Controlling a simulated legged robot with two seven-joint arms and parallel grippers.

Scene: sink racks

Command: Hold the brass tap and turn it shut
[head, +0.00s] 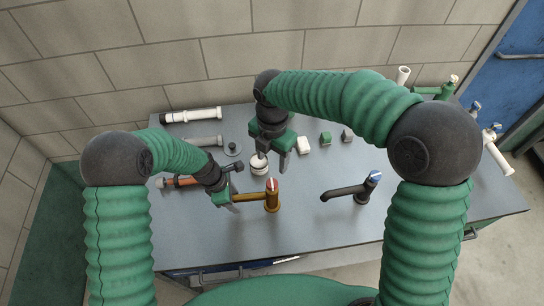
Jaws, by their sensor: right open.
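The brass tap (271,199) stands upright on the grey table near its front, with a red and white top and a spout pointing left. My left gripper (222,199) is low over the table at the free end of the spout. Its fingers are small and partly hidden, so I cannot tell if they are open or touch the spout. My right gripper (272,160) is open and points down, behind the brass tap. A white round piece (259,168) shows just below its left finger; I cannot tell if they touch.
A black tap (348,191) with a blue top stands to the right. Pipes (192,115) lie at the back left. Small white, green and grey blocks (325,138) lie behind. More pipe fittings (493,140) are at the right edge. The table's front right (300,230) is clear.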

